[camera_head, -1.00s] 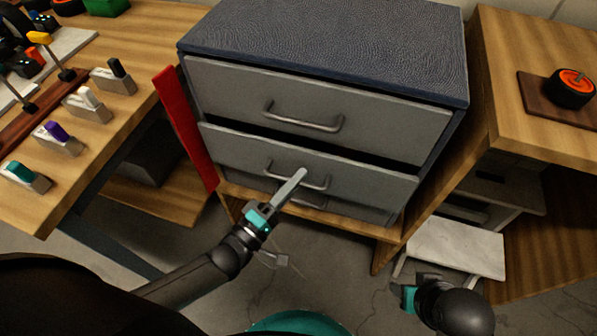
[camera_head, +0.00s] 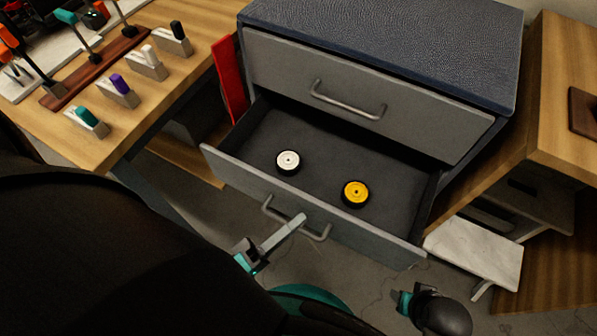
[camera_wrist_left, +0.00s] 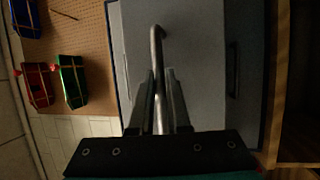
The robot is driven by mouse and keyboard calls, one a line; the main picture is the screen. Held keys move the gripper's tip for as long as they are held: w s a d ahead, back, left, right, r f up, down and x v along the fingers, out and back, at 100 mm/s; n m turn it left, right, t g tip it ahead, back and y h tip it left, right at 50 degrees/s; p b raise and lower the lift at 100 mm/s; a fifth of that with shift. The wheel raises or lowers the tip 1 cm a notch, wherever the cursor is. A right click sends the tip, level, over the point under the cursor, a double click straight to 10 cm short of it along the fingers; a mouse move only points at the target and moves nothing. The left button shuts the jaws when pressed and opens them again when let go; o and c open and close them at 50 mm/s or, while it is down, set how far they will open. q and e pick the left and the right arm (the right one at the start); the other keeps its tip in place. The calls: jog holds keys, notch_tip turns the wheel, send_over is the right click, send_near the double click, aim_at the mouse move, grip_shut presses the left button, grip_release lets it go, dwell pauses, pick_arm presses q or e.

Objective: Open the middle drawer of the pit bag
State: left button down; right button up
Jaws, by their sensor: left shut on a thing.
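The pit bag (camera_head: 385,35) is a dark blue cabinet with grey drawer fronts. Its middle drawer (camera_head: 330,213) is pulled well out and shows a dark inside. A white-hubbed wheel (camera_head: 288,162) and a yellow-hubbed wheel (camera_head: 355,194) lie in it. My left gripper (camera_head: 300,221) is at the front of this drawer, shut on its handle (camera_head: 268,209). In the left wrist view the handle (camera_wrist_left: 158,50) runs between the two fingers (camera_wrist_left: 159,100). The upper drawer (camera_head: 350,95) is closed. My right gripper (camera_head: 403,301) is at the lower right, away from the drawer; its fingers do not show clearly.
A wooden bench (camera_head: 190,20) with several small coloured tools on stands is at the left. A red panel (camera_head: 229,80) stands beside the cabinet. A wooden table (camera_head: 570,95) and a white low step (camera_head: 475,255) are at the right.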

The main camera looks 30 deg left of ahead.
pick_arm(q)
jog(key=c, duration=1.2)
grip_release()
jog(key=shift+o, duration=0.2)
jog(key=v, duration=1.5)
jog(key=shift+b, duration=0.35)
pick_arm(e)
jog(key=shift+w+a+r, duration=0.15)
jog(key=shift+w+r, duration=0.3)
jog(key=shift+r, duration=0.35)
pick_arm(q)
jog(key=shift+s, duration=0.15)
pick_arm(e)
jog(key=shift+s+f, duration=0.1)
